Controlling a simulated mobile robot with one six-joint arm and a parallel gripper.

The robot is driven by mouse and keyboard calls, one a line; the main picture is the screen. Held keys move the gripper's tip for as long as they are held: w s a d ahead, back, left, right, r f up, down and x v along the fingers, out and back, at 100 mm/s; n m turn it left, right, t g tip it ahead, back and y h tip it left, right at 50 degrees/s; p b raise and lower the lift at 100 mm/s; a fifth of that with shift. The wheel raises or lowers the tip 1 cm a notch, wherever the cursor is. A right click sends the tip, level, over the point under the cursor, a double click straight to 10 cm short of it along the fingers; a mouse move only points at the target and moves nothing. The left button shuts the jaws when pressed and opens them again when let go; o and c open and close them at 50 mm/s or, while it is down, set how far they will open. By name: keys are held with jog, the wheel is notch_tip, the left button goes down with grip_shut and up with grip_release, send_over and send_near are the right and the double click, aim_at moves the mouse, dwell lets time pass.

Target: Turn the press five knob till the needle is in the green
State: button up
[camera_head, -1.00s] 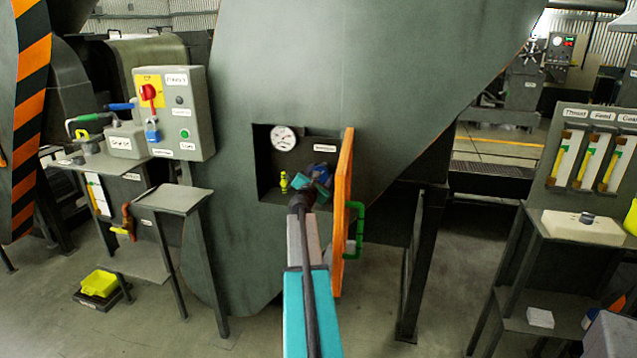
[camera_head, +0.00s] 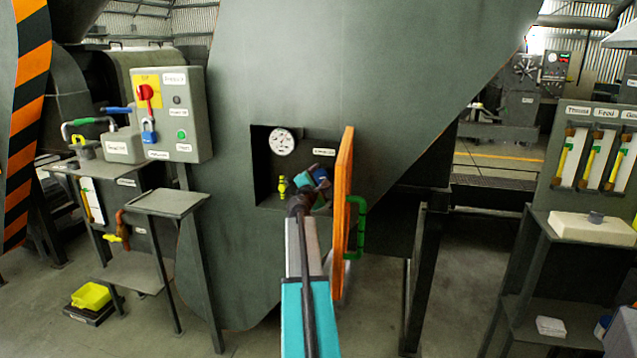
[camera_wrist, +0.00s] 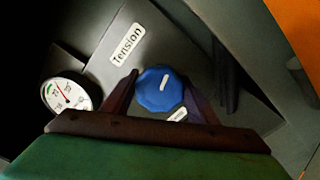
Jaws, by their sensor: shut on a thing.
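A blue faceted knob (camera_wrist: 159,89) with a white mark sits in the middle of the wrist view, on a grey panel below a "Tension" label (camera_wrist: 127,44). My gripper (camera_wrist: 160,78) has one dark finger on each side of the knob and is shut on it. A white round gauge (camera_wrist: 66,94) is at the left. Its red needle points up and left, close to a small green band; whether it lies inside the band is too small to tell. In the head view, the gauge (camera_head: 282,141) is in a recess, and my gripper (camera_head: 312,184) partly hides the knob (camera_head: 320,172).
An orange door (camera_head: 342,205) with a green handle (camera_head: 358,228) stands open just right of my arm. A yellow fitting (camera_head: 282,189) is in the recess's lower left. A control box (camera_head: 188,115) and small shelves stand left; a gauge rack (camera_head: 598,150) stands right.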

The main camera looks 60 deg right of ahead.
jog(key=shift+s+d, duration=0.15)
jog(key=shift+s, duration=0.15)
jog(key=o, duration=1)
jog(key=shift+o, duration=0.2)
jog(key=shift+w, duration=0.15)
jog(key=shift+a, duration=0.25)
jog(key=v, duration=1.3)
jog(key=shift+a+b, duration=0.2)
jog(key=shift+b, duration=0.2)
